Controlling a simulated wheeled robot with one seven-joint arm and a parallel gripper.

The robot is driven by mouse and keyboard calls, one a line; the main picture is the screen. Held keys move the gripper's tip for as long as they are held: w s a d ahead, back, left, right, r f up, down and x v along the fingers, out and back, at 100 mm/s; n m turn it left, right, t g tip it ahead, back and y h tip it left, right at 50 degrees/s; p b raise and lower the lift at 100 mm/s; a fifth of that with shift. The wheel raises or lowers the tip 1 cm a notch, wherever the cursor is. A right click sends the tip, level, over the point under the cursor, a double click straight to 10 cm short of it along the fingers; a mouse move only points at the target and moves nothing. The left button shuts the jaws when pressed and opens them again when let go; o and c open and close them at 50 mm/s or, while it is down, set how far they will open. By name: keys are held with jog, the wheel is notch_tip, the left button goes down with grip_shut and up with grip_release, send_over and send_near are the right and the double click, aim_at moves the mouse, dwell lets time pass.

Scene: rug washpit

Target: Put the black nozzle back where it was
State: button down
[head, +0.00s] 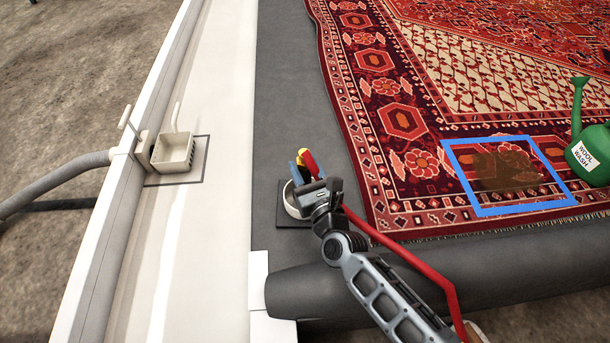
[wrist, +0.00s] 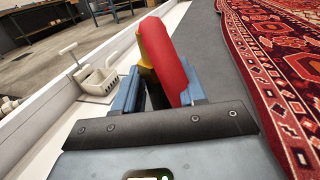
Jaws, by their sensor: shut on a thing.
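My gripper (head: 308,182) is over the grey floor strip beside the rug. It is shut on a red and yellow piece (head: 309,160), which also shows between the blue fingers in the wrist view (wrist: 164,62). A red hose (head: 400,245) runs from beside my gripper to the lower right. A white round holder (head: 291,201) on a dark square plate (head: 287,222) is just below and behind my gripper, partly hidden. I cannot tell whether the held piece touches it. No black nozzle can be made out clearly in either view.
A patterned red rug (head: 400,120) lies to the right, with a blue square frame (head: 468,212) around a brown stain. A green wool wash can (head: 590,155) stands at the right edge. A cream basket (head: 175,152) sits in the white channel at left.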

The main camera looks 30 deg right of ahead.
jog(key=shift+f+b, duration=0.4)
jog(key=shift+f, duration=0.85)
jog(key=shift+f, duration=0.15)
jog(key=c, duration=0.6)
grip_release()
jog(key=shift+c, duration=0.2)
jog(key=shift+r, duration=0.2)
jog(key=s+a+p, duration=0.1)
jog(key=s, duration=1.1)
jog(key=shift+a+p, duration=0.2)
jog(key=shift+p, duration=0.15)
